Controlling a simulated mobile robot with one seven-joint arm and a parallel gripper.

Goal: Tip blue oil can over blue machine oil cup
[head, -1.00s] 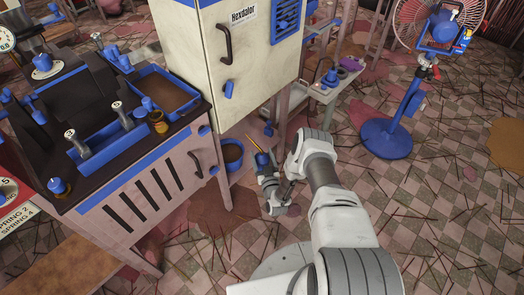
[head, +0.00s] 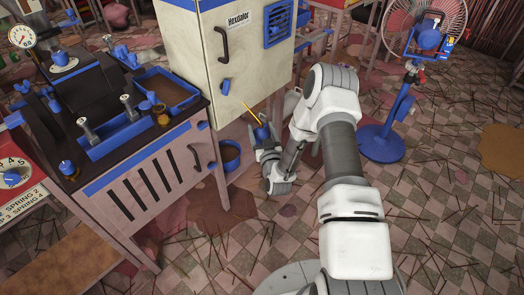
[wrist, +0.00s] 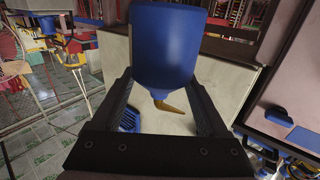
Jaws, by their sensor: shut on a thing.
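The blue oil can (head: 262,133) with its thin yellow spout is held in my gripper (head: 266,150), in front of the pale cabinet. In the head view the spout points up and to the left, and the can looks roughly upright. In the wrist view the blue can (wrist: 166,45) sits between the two dark fingers of my gripper (wrist: 165,80), which is shut on it. A small amber cup (head: 161,115) stands on the blue-trimmed machine at the left, well apart from the can. I cannot tell for sure whether it is the machine oil cup.
The machine (head: 150,190) bears blue trays, levers and knobs. A pale cabinet (head: 225,65) stands behind it, close to the held can. A blue bucket (head: 229,155) is beside the machine. A fan on a blue stand (head: 381,143) is at the right.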

